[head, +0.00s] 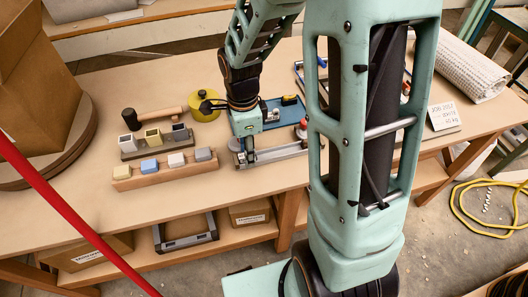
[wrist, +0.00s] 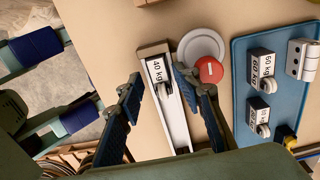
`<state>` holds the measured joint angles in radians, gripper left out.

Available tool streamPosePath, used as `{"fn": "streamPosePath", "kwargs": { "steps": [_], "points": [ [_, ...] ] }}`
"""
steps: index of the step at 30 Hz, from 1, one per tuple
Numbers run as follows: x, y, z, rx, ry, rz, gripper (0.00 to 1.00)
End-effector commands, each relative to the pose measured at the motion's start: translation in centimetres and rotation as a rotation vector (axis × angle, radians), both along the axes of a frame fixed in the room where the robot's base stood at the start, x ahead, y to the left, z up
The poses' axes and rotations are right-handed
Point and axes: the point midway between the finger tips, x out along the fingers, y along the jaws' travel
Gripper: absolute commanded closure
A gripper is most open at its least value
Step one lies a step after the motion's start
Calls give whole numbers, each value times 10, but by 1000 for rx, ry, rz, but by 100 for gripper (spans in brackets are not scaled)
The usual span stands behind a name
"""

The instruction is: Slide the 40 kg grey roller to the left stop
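The 40 kg grey roller (wrist: 158,70) sits on a long pale channel (wrist: 176,122) in the wrist view, close to its upper end, which is the left end in the head view. I cannot tell whether it touches the stop there. My gripper (wrist: 157,78) is open, with one finger on each side of the roller. A gap shows on its left side; contact on the right is unclear. In the head view my gripper (head: 243,158) is down at the left end of the channel (head: 281,153), and the roller is hidden there.
A white disc (wrist: 200,42) and a red round cap (wrist: 210,70) lie close beside the channel. A blue tray (wrist: 245,100) holds other labelled rollers. In the head view, a wooden block (head: 150,178) with several small cubes stands left of my gripper.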

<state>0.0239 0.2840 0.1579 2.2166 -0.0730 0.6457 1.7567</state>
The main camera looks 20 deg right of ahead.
Motion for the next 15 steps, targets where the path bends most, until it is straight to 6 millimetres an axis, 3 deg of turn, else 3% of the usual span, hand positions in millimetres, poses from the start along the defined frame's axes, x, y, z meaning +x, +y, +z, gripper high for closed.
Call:
{"fn": "streamPosePath", "kwargs": {
  "steps": [15],
  "points": [
    [0,0,9,0,-1,1,74]
  ]
}}
